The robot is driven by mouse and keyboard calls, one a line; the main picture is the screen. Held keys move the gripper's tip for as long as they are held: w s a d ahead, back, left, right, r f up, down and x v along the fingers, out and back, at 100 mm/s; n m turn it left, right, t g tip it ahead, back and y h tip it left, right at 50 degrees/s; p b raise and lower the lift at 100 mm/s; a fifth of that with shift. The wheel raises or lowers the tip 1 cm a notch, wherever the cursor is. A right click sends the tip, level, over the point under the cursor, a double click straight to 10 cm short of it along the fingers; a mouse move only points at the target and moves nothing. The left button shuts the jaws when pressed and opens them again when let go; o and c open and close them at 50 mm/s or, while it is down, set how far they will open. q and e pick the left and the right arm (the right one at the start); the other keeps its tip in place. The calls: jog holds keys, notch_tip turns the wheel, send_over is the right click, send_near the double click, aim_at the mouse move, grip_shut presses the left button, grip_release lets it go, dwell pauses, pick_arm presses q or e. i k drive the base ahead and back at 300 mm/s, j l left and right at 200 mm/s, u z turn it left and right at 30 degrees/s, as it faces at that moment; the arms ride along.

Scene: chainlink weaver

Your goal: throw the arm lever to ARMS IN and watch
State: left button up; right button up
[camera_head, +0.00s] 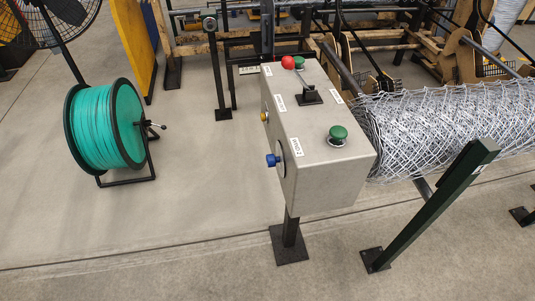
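A grey control box (325,165) stands on a dark post right of the picture's middle. On its top is a black lever base (309,97), and a red ball knob (288,62) shows beyond it, toward the box's far end. The knob looks like the tip of a lever leaning away from me, but the stem is hard to make out. White labels lie beside it, too small to read for certain, so I cannot tell which position is ARMS IN. Neither of my grippers is in view.
The box also has a near green button (338,133), a far green button (299,62) and a blue knob (272,160). A chain-link roll (450,125) lies to the right, behind a dark green post (435,205). A green wire reel (104,125) stands left. The floor between is clear.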

aim_at(288, 62)
jog(key=l+u, duration=0.35)
jog(key=k+l+u, duration=0.1)
jog(key=l+u, duration=0.25)
jog(key=l, duration=0.15)
jog(key=k+l+u, duration=0.15)
jog(key=l+u, duration=0.15)
jog(key=l, duration=0.1)
